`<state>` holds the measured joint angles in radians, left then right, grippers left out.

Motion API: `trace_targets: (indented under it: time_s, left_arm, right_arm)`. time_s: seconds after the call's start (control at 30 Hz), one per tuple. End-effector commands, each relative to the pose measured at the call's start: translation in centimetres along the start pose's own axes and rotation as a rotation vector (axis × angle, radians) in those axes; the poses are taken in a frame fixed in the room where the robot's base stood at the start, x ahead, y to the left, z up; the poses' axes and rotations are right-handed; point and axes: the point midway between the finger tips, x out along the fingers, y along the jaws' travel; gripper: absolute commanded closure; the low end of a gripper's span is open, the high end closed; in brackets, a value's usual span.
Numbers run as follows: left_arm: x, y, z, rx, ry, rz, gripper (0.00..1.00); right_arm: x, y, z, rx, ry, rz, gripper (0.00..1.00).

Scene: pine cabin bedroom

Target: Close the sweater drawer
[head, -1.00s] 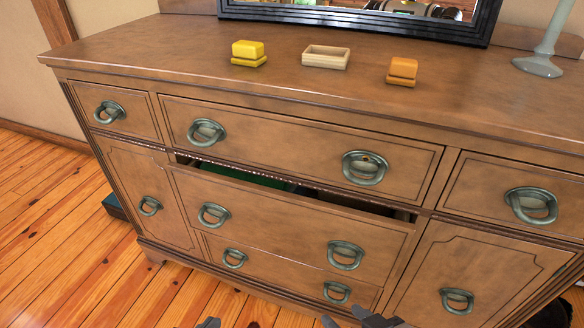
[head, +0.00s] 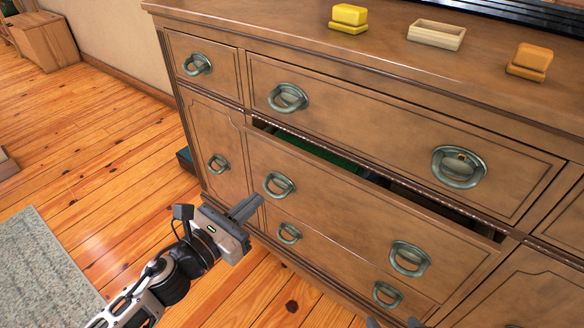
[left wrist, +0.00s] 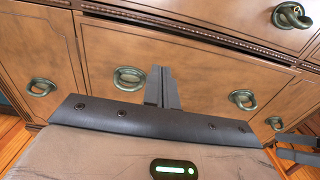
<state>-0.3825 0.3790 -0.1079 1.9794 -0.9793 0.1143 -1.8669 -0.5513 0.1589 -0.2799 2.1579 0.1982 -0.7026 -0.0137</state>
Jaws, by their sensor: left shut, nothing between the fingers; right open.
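The open drawer (head: 340,205) is the wide one in the middle of the brown dresser, pulled out a little below the top drawer, with a dark gap along its top. Something green (head: 320,150) shows inside; I cannot tell what it is. The drawer has two green ring handles. My left gripper (head: 257,203) is shut and empty, in front of the drawer's left end near its left handle (head: 279,185). In the left wrist view its fingers (left wrist: 162,85) point at the drawer front; contact cannot be told. My right gripper (head: 394,323) is open, barely visible at the bottom edge.
A closed top drawer (head: 370,130) is above and a lower drawer (head: 330,262) below. A yellow box (head: 348,17), a pale tray (head: 436,35) and an orange box (head: 530,62) stand on top. A grey rug (head: 45,270) lies left; the wooden floor between is clear.

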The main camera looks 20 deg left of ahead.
Motion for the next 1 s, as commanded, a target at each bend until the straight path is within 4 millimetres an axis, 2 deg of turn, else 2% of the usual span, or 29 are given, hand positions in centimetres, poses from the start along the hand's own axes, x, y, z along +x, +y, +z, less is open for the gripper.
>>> trace_targets:
  time_s: [0.23,0.4,0.6,0.8,1.0]
  left_arm:
    - [4.9,0.1,0.3,-0.004,-0.004,0.001,1.0]
    - [8.6,0.1,0.2,-0.005,-0.003,0.002,1.0]
    - [11.6,0.0,0.1,-0.007,-0.001,0.003,1.0]
    - [12.9,0.0,0.0,-0.009,0.001,0.003,1.0]
    - [13.0,0.0,0.0,-0.009,0.001,0.003,1.0]
  right_arm:
    - [-0.8,0.1,-1.0,-0.006,0.026,0.01,0.35]
    - [-1.2,0.0,-0.8,-0.001,0.025,0.014,0.35]
    - [-1.3,0.1,-0.6,0.001,0.024,0.015,0.35]
    - [-1.2,0.1,-0.7,0.001,0.025,0.014,0.35]
    - [-1.1,0.1,-0.8,0.0,0.026,0.015,0.35]
